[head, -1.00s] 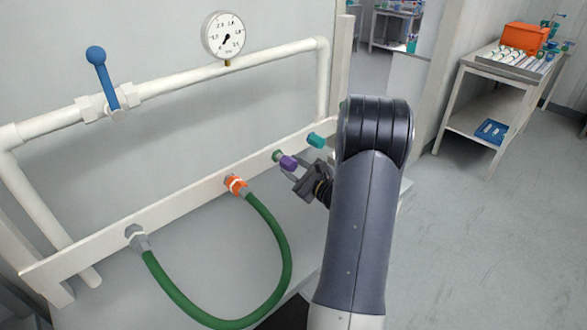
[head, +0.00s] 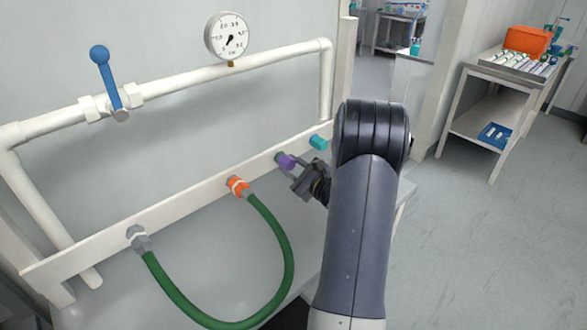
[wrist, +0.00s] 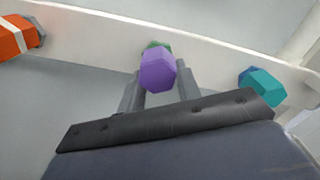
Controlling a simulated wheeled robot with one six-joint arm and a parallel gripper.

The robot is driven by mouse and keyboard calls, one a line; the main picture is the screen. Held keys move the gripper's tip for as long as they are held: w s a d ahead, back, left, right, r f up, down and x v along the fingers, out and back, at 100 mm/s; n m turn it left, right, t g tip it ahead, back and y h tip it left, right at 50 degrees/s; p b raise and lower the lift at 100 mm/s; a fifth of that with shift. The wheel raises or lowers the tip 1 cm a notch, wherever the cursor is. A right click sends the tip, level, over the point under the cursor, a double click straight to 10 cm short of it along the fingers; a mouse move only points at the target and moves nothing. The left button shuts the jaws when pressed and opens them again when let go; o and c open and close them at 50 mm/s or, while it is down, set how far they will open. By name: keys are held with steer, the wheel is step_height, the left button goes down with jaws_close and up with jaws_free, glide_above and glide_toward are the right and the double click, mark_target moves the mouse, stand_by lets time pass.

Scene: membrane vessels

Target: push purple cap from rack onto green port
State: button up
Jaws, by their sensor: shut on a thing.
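The purple cap (head: 286,162) is at the white rail, right of the orange fitting. In the wrist view the purple cap (wrist: 158,70) sits between my fingers, with part of the green port (wrist: 156,46) showing just behind it. The cap covers most of the port, and I cannot tell how far it sits on it. My gripper (head: 293,172) is shut on the cap, and its two grey fingers also show in the wrist view (wrist: 160,86). No rack for the cap is clearly visible.
A teal cap (head: 318,142) is on the rail just right of the purple one. A blue-handled valve (head: 105,75) and a gauge (head: 227,36) are above.

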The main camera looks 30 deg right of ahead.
steer(key=shift+w, duration=0.25)
steer(key=o, duration=1.2)
steer(key=shift+c, duration=0.2)
steer(key=shift+s, duration=0.15)
steer(key=s+d+b, duration=0.1)
steer(key=s+b, duration=0.1)
steer(key=s, duration=0.8)
steer(key=shift+s+d, duration=0.2)
steer(key=shift+s, duration=0.05)
